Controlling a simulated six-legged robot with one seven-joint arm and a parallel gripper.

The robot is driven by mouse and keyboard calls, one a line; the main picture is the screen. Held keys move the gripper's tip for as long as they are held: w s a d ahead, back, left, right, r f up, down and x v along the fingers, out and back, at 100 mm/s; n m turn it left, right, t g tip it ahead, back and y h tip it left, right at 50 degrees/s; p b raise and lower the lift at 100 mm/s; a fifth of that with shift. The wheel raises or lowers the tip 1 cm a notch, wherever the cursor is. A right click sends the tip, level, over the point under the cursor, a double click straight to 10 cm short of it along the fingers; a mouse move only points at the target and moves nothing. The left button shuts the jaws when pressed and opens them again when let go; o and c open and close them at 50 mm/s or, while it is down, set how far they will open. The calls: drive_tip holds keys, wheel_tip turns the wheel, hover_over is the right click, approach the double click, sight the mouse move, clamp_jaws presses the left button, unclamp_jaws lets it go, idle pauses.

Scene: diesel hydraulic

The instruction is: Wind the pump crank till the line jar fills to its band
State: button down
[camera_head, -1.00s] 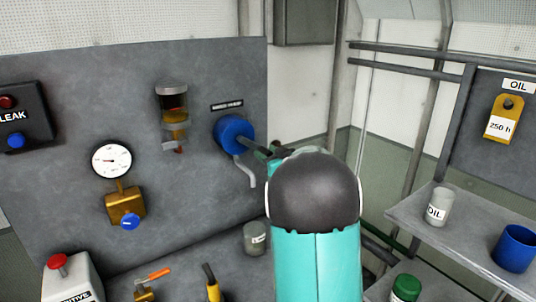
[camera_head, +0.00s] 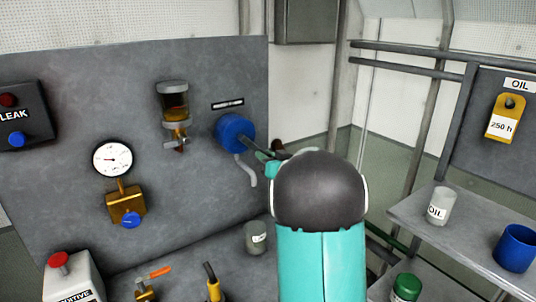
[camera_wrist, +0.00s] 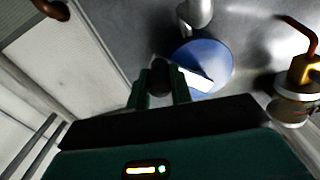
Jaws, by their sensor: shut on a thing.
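The pump (camera_head: 235,132) is a blue round body on the grey panel, and it also shows in the wrist view (camera_wrist: 205,62). Its crank arm (camera_head: 258,146) reaches out to the right. My gripper (camera_wrist: 160,88) is shut on the dark crank handle (camera_wrist: 159,72), with a finger on each side. In the head view the gripper is largely hidden behind my arm. The line jar (camera_head: 174,101) is a clear jar with a grey cap, left of the pump. It holds amber fluid in its lower part; its band is hard to make out.
A pressure gauge (camera_head: 112,159) and brass valve (camera_head: 125,204) are left of the jar. A bent grey pipe (camera_head: 247,170) hangs below the pump.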

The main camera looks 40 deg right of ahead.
drive_tip(key=shift+a+f+m, duration=0.35)
drive_tip(key=shift+a+m, duration=0.3)
drive_tip(key=shift+m, duration=0.5)
drive_tip(key=shift+a+f+m, duration=0.35)
drive_tip(key=shift+a+m, duration=0.3)
drive_tip(key=shift+m, duration=0.55)
drive_tip(key=shift+a+f+m, duration=0.35)
drive_tip(key=shift+a+m, duration=0.3)
drive_tip(key=shift+m, duration=0.5)
drive_tip(key=c, duration=1.3)
unclamp_jaws()
drive_tip(key=shift+w, duration=0.1)
drive_tip(key=shift+o, duration=0.2)
drive_tip(key=s, duration=1.4)
drive_tip(key=shift+a, duration=0.45)
drive_tip(key=shift+w, duration=0.1)
